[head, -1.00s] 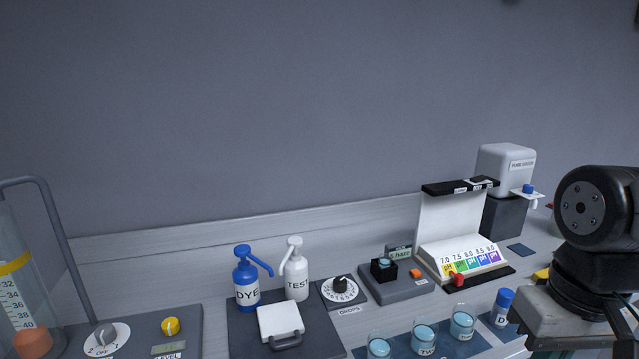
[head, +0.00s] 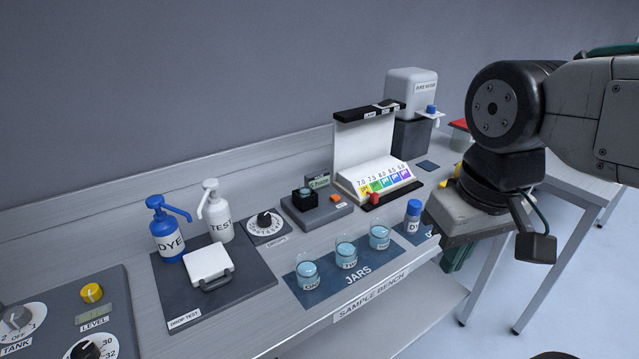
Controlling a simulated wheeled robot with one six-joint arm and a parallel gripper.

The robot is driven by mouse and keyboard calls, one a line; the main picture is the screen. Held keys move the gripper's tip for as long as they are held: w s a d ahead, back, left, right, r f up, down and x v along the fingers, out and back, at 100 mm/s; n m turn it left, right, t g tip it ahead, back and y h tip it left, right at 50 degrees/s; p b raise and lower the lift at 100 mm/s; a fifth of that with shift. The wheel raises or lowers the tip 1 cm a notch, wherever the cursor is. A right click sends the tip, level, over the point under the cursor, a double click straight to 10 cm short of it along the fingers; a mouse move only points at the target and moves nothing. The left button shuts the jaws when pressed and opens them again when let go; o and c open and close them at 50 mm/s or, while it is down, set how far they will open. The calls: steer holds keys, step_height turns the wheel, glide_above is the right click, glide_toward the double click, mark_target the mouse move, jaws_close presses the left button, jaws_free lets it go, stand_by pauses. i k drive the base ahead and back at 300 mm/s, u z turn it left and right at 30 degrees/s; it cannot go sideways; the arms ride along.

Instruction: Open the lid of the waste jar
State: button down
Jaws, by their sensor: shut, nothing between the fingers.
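No jar with a readable waste label shows. A pale container with a red top (head: 460,126) stands at the back right, partly hidden behind my arm; I cannot tell if it is the waste jar. Its red top appears to lie over it. My gripper (head: 468,222) is at the right, in front of the bench's right part and apart from the red-topped container. Its fingers are hard to make out, but it is shut and empty.
Three glass jars (head: 346,255) stand on a blue mat along the bench's front edge, with a blue-capped bottle (head: 413,214) beside them. A colour chart stand (head: 366,150) and a white dispenser (head: 411,88) stand behind. Floor is open at the right.

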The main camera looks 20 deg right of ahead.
mark_target(461, 122)
steer(key=z, duration=1.05)
steer(key=k, duration=0.55)
steer(key=z, duration=0.9)
steer(key=i, duration=1.65)
steer(key=u, duration=0.8)
